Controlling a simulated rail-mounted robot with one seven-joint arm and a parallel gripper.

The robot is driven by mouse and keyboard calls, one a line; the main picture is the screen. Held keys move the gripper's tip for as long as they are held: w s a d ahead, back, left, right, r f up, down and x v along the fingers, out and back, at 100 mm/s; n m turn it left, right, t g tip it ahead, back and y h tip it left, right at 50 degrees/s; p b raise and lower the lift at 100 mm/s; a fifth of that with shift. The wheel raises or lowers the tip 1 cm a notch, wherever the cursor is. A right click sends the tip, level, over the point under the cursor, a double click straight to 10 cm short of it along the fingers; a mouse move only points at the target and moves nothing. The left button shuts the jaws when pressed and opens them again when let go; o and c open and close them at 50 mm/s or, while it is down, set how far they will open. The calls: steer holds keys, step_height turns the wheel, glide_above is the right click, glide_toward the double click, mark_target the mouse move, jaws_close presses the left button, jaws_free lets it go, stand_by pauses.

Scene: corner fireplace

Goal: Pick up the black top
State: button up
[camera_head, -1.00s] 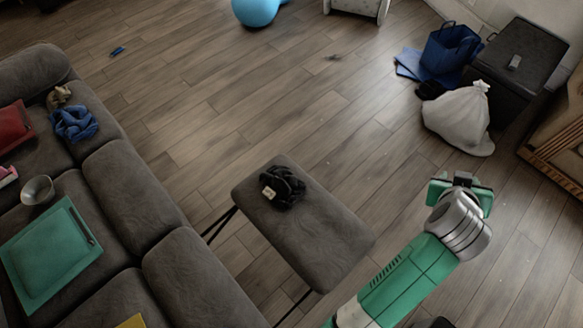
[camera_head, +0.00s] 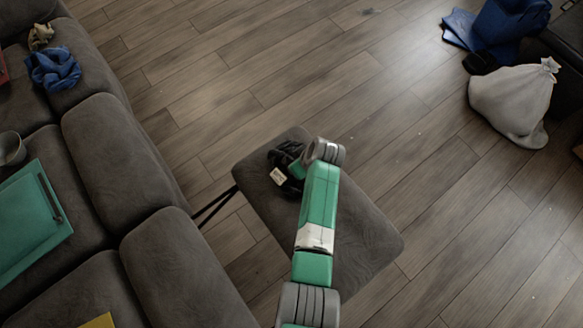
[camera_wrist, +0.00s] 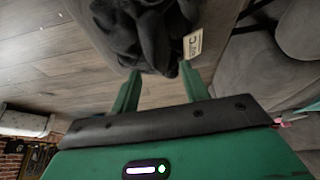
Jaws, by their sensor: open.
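The black top (camera_head: 286,163) lies crumpled with a pale tag on the grey padded bench, partly hidden behind my arm in the head view. In the wrist view the black top (camera_wrist: 150,35) fills the upper middle, its tag to the right. My gripper (camera_wrist: 158,88) is open, with its green fingers apart and their tips at the near edge of the cloth. I cannot tell whether they touch it. In the head view my gripper is mostly hidden by the wrist.
The grey bench (camera_head: 365,235) stands beside the grey sofa (camera_head: 115,150). A blue cloth (camera_head: 53,68) and a green tray (camera_head: 30,220) lie on the sofa. A white sack (camera_head: 512,103) and a blue bag (camera_head: 508,25) stand at the upper right. The floor between is clear.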

steer(key=b+x, duration=0.4)
steer(key=x, duration=0.1)
steer(key=shift+w+d+f, duration=0.15)
steer(key=shift+w+f, duration=0.1)
steer(key=shift+r, duration=0.1)
steer(key=shift+c, duration=0.3)
jaws_close()
